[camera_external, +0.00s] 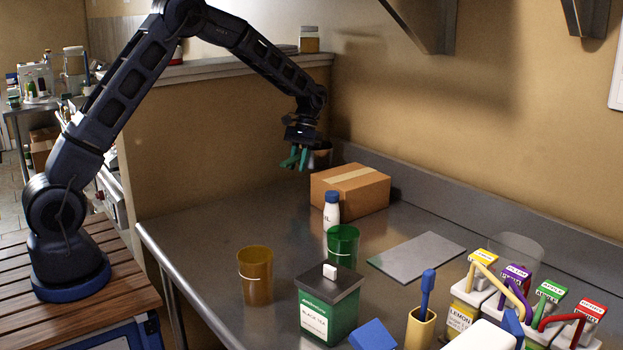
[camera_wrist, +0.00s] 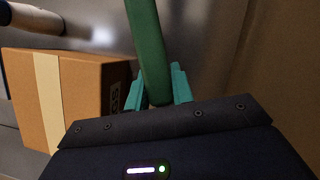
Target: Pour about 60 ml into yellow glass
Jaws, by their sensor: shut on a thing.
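The yellow glass (camera_external: 255,279) is an amber, see-through tumbler with a pale line around it. It stands upright on the steel counter, left of the green glass (camera_external: 342,247). My gripper (camera_external: 297,158) is high above the counter's far end, beyond both glasses. Its teal fingers are shut on a green handle (camera_wrist: 149,45), which runs up between them in the wrist view. A dark, partly see-through vessel (camera_external: 321,159) shows beside the fingers in the external view. Its contents and the yellow glass's fill level cannot be told.
A cardboard box (camera_external: 350,190) and a white bottle with a blue cap (camera_external: 331,212) stand near my gripper. A black tea canister (camera_external: 327,310), a grey board (camera_external: 416,257) and several pump dispensers (camera_external: 467,300) occupy the front and right. Counter left of the bottle is clear.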

